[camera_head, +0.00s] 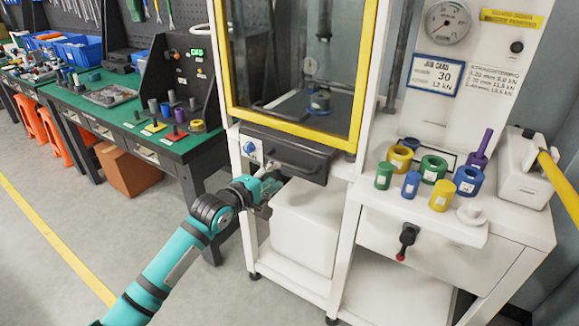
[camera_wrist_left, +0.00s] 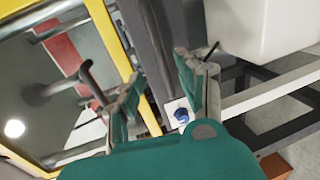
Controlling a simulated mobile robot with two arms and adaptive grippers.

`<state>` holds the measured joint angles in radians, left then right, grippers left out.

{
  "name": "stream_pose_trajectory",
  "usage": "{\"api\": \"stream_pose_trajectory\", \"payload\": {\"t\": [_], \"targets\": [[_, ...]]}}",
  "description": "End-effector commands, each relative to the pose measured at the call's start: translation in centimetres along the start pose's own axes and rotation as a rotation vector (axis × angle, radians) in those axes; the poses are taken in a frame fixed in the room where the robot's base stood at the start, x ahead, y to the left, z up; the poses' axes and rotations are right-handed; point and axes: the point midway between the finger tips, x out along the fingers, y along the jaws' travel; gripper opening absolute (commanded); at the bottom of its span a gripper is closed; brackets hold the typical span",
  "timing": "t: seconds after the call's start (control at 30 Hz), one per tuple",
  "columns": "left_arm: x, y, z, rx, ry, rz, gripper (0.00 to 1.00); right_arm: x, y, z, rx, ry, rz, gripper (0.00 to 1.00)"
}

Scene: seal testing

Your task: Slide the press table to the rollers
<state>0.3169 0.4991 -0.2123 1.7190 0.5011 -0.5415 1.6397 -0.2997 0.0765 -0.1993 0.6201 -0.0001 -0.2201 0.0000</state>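The press (camera_head: 371,60) has a yellow-framed window. Behind it is a dark press table (camera_head: 290,106) with a blue part (camera_head: 319,101) on it. Below the window is a black front with a bar handle (camera_head: 297,168). My left gripper (camera_head: 272,184) is at the left end of this handle, below the blue knob (camera_head: 249,147). In the left wrist view my left gripper (camera_wrist_left: 158,90) has its fingers apart, with the dark front (camera_wrist_left: 154,45) showing between them. I cannot tell whether they touch the handle. My right gripper is out of view. Rollers cannot be made out.
A white box (camera_head: 305,225) stands under the press front. A white shelf (camera_head: 420,222) on the right holds several coloured rings and cylinders. A green workbench (camera_head: 100,125) with tools stands at left. The grey floor (camera_head: 60,240) is clear at front left.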

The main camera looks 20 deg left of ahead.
Motion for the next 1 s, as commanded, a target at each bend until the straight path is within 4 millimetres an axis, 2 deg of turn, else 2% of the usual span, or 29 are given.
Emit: {"api": "stream_pose_trajectory", "payload": {"t": [0.1, 0.5, 0.73, 1.0], "targets": [[1.7, 0.1, 0.0, -0.001, 0.0, 0.001, 0.38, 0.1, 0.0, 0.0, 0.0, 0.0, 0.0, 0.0], [6.7, 0.0, 0.0, -0.001, 0.0, 0.0, 0.38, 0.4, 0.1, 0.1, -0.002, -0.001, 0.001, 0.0], [8.3, 0.0, 0.0, -0.001, -0.001, 0.0, 0.38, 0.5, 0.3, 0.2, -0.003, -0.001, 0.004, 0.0], [8.7, 0.0, 0.0, 0.0, 0.0, 0.0, 0.38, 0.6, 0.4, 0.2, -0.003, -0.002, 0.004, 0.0]]}}
